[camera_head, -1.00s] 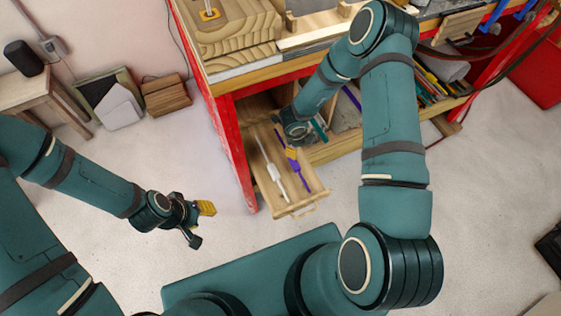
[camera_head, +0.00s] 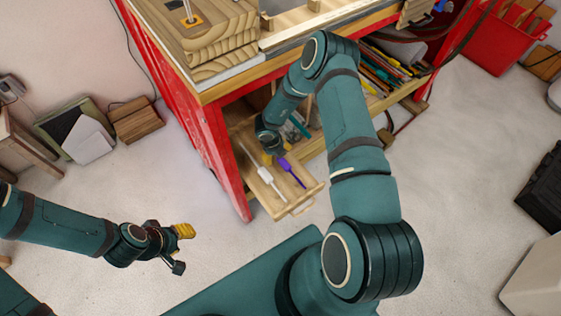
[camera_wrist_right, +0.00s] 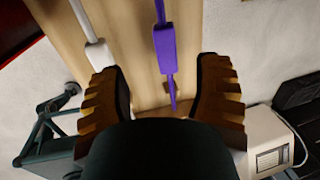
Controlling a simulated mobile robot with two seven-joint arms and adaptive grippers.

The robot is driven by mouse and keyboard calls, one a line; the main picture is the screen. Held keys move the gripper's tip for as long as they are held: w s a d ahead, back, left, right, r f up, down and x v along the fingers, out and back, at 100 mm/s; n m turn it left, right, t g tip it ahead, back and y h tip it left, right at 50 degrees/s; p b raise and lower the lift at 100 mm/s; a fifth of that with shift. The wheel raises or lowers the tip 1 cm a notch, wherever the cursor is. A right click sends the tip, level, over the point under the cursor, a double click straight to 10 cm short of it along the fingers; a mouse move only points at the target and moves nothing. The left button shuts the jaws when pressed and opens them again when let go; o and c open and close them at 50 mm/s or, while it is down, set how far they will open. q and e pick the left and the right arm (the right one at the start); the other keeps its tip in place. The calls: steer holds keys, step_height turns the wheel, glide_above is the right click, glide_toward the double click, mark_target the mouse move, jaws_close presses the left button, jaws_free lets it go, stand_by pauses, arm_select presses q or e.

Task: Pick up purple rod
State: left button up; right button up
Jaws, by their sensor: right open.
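The purple rod (camera_head: 291,173) lies in an open wooden drawer (camera_head: 282,213), its far end hidden by my right gripper. In the right wrist view the purple rod (camera_wrist_right: 164,48) runs between the two ribbed fingers of my right gripper (camera_wrist_right: 162,72). Those fingers are wide apart with clear space on both sides of the rod. In the head view my right gripper (camera_head: 268,157) is over the drawer at the rod's far end. My left gripper (camera_head: 183,249) is open and empty over the floor, left of the drawer.
A white rod (camera_head: 264,174) lies left of the purple one and close to the left finger in the wrist view (camera_wrist_right: 97,52). A red bench leg (camera_head: 230,160) stands left of the drawer. Several coloured rods (camera_head: 385,68) lie on the shelf at right. The floor in front is clear.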

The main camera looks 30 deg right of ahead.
mark_target(281, 160)
steer(key=f, duration=0.2)
steer(key=shift+d+f, duration=0.25)
steer(key=shift+f, duration=0.05)
steer(key=f, duration=0.1)
steer(key=d+f+b, duration=0.1)
steer(key=f, duration=0.1)
steer(key=f+b, duration=0.1)
steer(key=f, duration=0.1)
steer(key=shift+w+d, duration=0.25)
steer(key=shift+d, duration=0.1)
jaws_close()
